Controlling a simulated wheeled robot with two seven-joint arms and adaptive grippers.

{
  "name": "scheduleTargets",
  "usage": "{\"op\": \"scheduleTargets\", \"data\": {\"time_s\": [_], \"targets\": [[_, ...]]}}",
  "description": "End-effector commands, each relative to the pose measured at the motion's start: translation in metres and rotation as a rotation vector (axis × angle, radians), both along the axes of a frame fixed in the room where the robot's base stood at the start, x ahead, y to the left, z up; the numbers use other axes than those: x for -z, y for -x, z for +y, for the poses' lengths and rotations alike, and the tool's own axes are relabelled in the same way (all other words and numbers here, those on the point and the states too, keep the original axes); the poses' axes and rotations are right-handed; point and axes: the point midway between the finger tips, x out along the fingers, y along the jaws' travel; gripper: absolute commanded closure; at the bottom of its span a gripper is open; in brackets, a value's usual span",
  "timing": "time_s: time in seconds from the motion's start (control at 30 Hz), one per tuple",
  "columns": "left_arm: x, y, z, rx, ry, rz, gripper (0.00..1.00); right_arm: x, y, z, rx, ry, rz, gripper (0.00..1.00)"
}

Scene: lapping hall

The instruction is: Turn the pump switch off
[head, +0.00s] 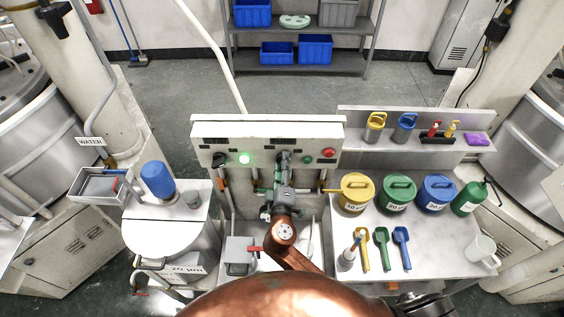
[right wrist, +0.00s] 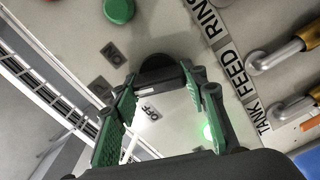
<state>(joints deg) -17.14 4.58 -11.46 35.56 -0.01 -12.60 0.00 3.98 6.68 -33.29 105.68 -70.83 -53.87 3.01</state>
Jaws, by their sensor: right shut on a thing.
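The white control panel (head: 200,131) stands at the back of the middle bench. My right gripper (head: 283,160) reaches up to its front, right of the lit green lamp (head: 245,158). In the right wrist view its two green-padded fingers (right wrist: 160,88) are closed around a black rotary knob (right wrist: 157,66). The gripper mostly hides this knob in the head view, and I cannot tell which way it points. The lit green lamp also shows in the right wrist view (right wrist: 207,132). My left gripper is not in view.
A green button (head: 307,159) and a red button (head: 329,153) sit right of the gripper. Another black knob (head: 218,159) is left of the lamp. Pipes with coloured valve handles run below. Yellow (head: 356,194), green and blue pots stand on the right bench.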

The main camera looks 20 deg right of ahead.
Motion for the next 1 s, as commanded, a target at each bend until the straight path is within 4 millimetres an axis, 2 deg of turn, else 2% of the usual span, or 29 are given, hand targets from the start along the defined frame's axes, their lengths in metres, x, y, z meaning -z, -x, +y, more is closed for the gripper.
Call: {"op": "scheduleTargets", "data": {"time_s": [0.2,0.5,1.0], "targets": [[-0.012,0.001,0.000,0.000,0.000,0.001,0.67,0.000,0.000,-0.001,0.002,0.170,0.051,0.84],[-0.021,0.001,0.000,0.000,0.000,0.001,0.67,0.001,0.000,-0.001,0.002,0.321,0.094,0.84],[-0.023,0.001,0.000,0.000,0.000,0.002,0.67,0.002,0.000,0.000,0.001,0.380,0.110,0.84]]}}
